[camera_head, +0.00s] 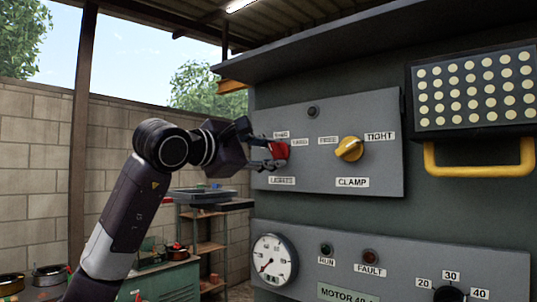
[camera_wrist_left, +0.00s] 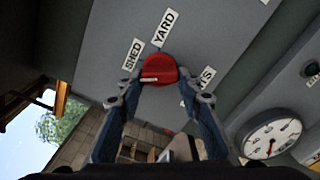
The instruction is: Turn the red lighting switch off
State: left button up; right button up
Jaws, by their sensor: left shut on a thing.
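The red lighting switch (camera_head: 279,151) is a round knob on the left part of the upper grey panel, above a label reading LIGHTS. My left gripper (camera_head: 270,152) reaches it from the left, its fingers at the knob. In the left wrist view the red knob (camera_wrist_left: 159,69) sits between the tips of my left gripper (camera_wrist_left: 163,92), which is shut on it. A pale pointer mark shows on the knob's lower left part. Labels SHED and YARD stand beside it in that view. My right gripper is not in view.
A yellow CLAMP knob (camera_head: 349,149) sits to the right on the same panel (camera_head: 225,165). A lamp with a yellow handle (camera_head: 480,160) hangs further right. Below are a gauge (camera_head: 274,260) and a lower panel with RUN and FAULT lights. Shelves (camera_head: 208,245) stand behind my left arm.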

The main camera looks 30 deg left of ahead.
pick_arm(q)
jog(key=n, duration=0.5)
jog(key=shift+d+f+n, duration=0.1)
jog(key=shift+f+n, duration=0.05)
jog(key=shift+n, duration=0.15)
dwell(0.4)
jog(key=o, duration=1.2)
jog(key=shift+c, duration=0.2)
jog(key=s+a, duration=0.1)
jog(key=s, duration=1.1)
jog(key=shift+w, duration=0.1)
